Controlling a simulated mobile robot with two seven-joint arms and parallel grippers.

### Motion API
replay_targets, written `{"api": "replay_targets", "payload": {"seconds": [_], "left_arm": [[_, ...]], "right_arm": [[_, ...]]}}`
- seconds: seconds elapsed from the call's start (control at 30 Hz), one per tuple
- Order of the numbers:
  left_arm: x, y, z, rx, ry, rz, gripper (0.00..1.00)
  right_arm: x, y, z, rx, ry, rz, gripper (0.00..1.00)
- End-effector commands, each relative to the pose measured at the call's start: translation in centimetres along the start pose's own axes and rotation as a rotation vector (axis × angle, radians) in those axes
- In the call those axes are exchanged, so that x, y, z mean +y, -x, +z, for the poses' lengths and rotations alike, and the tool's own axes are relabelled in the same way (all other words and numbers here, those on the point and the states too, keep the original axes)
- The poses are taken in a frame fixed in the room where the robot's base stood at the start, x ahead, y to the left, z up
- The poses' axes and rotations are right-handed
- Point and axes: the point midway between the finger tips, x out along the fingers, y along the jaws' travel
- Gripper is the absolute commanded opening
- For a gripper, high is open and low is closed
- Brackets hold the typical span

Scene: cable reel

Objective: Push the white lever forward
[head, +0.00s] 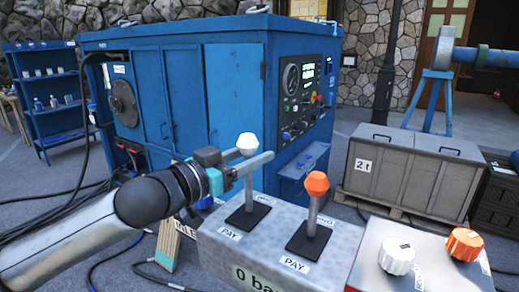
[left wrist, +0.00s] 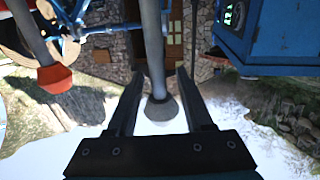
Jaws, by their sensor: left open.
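The white lever (head: 248,144) stands upright on a grey control box, in a slot with a dark base plate marked PAY. My left gripper (head: 256,163) is at the lever's upper shaft, just under the white knob. In the left wrist view, which is upside down, the lever's knob (left wrist: 160,108) looks grey, and the shaft passes between the two parted fingers (left wrist: 158,76). The gripper is open; I cannot tell whether a finger touches the shaft. My right gripper is not in view.
A second lever with an orange knob (head: 316,183) stands close on the right of the same control box (head: 225,245). A box with white and orange dials (head: 397,256) is at the front right. The large blue machine (head: 190,90) stands behind.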

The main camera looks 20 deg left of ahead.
Motion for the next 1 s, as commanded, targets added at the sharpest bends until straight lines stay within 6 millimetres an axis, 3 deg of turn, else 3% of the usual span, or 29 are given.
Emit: {"api": "replay_targets", "payload": {"seconds": [0.3,0.7,1.0], "left_arm": [[0.0,-1.8,-0.1,0.001,0.001,0.001,0.51],[0.1,-2.1,0.0,0.0,-0.001,0.001,0.51],[0.1,-2.1,0.0,0.0,-0.001,0.002,0.18]], "right_arm": [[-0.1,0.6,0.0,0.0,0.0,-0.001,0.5],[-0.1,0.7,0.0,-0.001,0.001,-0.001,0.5],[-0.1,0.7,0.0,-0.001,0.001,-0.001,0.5]]}}
